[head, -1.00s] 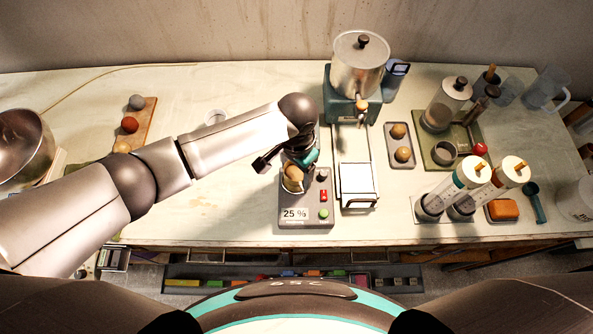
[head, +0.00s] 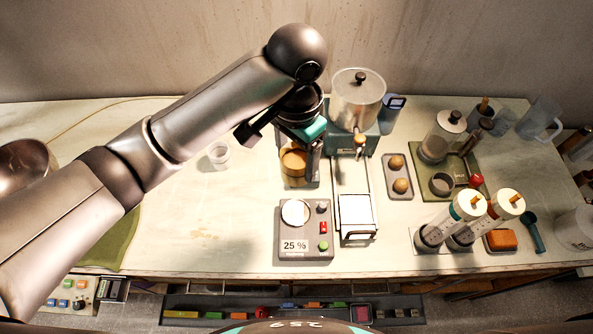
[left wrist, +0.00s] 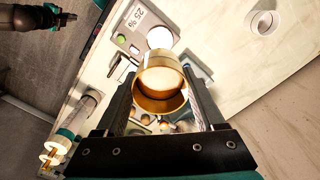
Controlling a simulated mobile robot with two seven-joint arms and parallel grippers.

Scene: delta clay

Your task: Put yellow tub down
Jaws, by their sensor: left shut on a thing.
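The yellow tub (head: 293,161) is between the fingers of my left gripper (head: 296,150), behind the scale (head: 290,247) in the head view. In the left wrist view the tub (left wrist: 160,88) sits between the two dark fingers, its round opening showing, and the gripper is shut on it. A dark grey base lies under or just behind the tub; I cannot tell whether they touch. The scale reads 25 % and its round pale plate (head: 295,212) is bare. A dark part with teal, perhaps my right gripper (left wrist: 66,17), shows small at the wrist view's upper left.
A steel urn (head: 357,100) on a teal stand is right of the tub. A white-topped device (head: 356,212) stands right of the scale. A small white cup (head: 219,155) is left of the tub. The bench (head: 200,225) is clear left of the scale.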

